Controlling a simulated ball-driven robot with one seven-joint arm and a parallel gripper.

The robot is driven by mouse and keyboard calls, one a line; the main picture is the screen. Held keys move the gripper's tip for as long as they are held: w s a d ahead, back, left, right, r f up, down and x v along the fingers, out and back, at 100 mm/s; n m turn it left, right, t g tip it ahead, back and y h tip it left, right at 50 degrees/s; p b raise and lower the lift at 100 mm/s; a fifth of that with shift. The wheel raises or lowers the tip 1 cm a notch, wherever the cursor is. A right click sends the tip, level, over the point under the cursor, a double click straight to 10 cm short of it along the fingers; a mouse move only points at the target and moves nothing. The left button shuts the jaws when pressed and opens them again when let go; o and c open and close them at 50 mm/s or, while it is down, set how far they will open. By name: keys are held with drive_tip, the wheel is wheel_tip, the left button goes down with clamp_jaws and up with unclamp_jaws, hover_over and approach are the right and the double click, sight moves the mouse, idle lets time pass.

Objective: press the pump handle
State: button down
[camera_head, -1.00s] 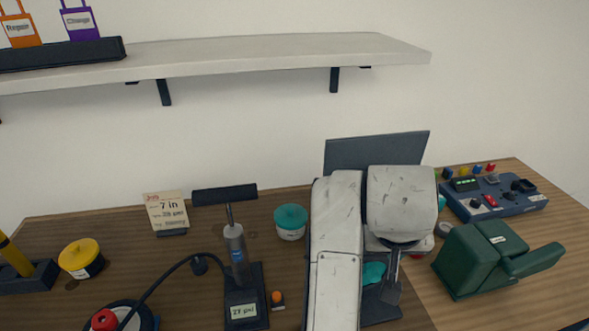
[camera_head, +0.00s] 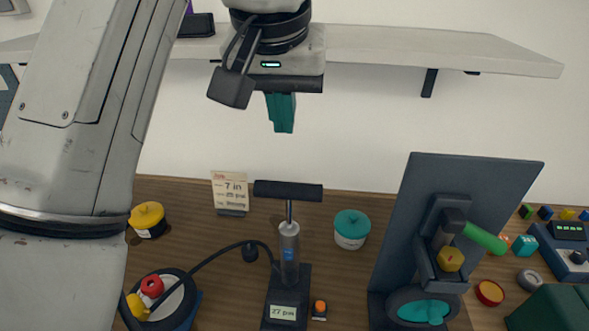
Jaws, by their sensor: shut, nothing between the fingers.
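The pump (camera_head: 289,245) stands upright on the wooden bench, with a silver barrel and a dark base whose display reads 27 psi. Its black T-shaped pump handle (camera_head: 288,191) is raised on a short rod above the barrel. My gripper (camera_head: 283,122) has teal fingers, shut and empty, pointing down. In the picture it hangs above the handle with a clear gap, against the white wall; its depth relative to the handle is hard to tell. My arm covers the left side of the view.
A black hose runs from the pump to a wheel (camera_head: 168,300) at lower left. A grey panel stand (camera_head: 490,182) rises at right. A shelf (camera_head: 440,50) spans the wall.

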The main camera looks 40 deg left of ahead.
drive_tip(key=shift+s+a+r, duration=0.2)
drive_tip(key=p, duration=0.2)
approach(288, 183)
drive_tip(key=x, duration=0.6)
drive_tip(key=shift+f, duration=0.3)
